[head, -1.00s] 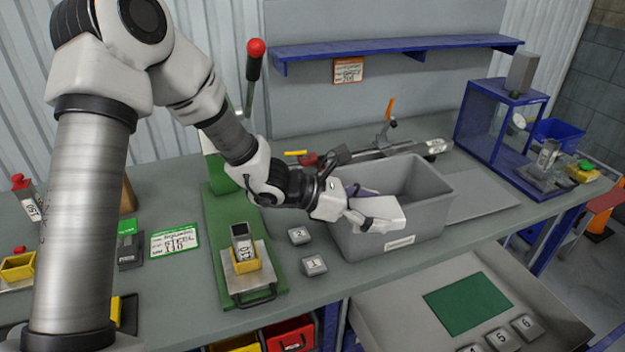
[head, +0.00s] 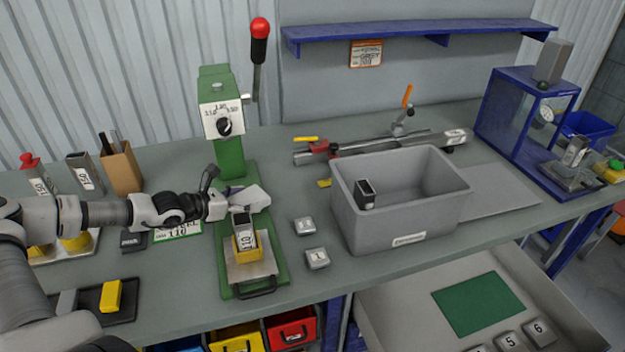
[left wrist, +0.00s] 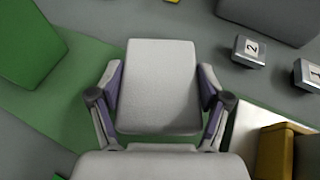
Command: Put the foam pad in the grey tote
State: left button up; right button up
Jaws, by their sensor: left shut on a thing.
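My left gripper (head: 238,199) is shut on the foam pad (head: 252,196), a pale grey slab, and holds it in front of the green press column. The left wrist view shows the pad (left wrist: 158,85) between the two fingers (left wrist: 158,98), with purple pads against its sides. The grey tote (head: 403,222) stands open on the bench, to the right of the gripper and apart from it. A dark labelled block (head: 364,194) stands inside the tote. My right gripper is not in view.
The green press (head: 229,155) stands close behind the gripper. A labelled block in a yellow holder (head: 246,247) stands just in front of the pad. Numbered blocks (head: 304,226) lie between press and tote. A grey plate (head: 505,195) lies right of the tote.

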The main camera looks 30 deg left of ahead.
pick_arm(q)
jog(key=b+x, duration=0.3)
jog(key=b, duration=0.3)
jog(key=b+x, duration=0.2)
jog(key=b, duration=0.4)
jog(key=shift+w+d, duration=0.15)
jog(key=shift+w, duration=0.25)
jog(key=shift+w+d+r+b, duration=0.15)
jog(key=shift+w+r+b, duration=0.25)
jog(key=shift+w+r, duration=0.15)
send_over(301, 189)
jog(key=shift+s+r, duration=0.15)
jog(key=shift+r, duration=0.15)
jog(key=f, duration=0.3)
jog(key=shift+w+f, duration=0.15)
jog(key=shift+w, duration=0.05)
jog(key=shift+f, duration=0.3)
jog(key=o, duration=0.7)
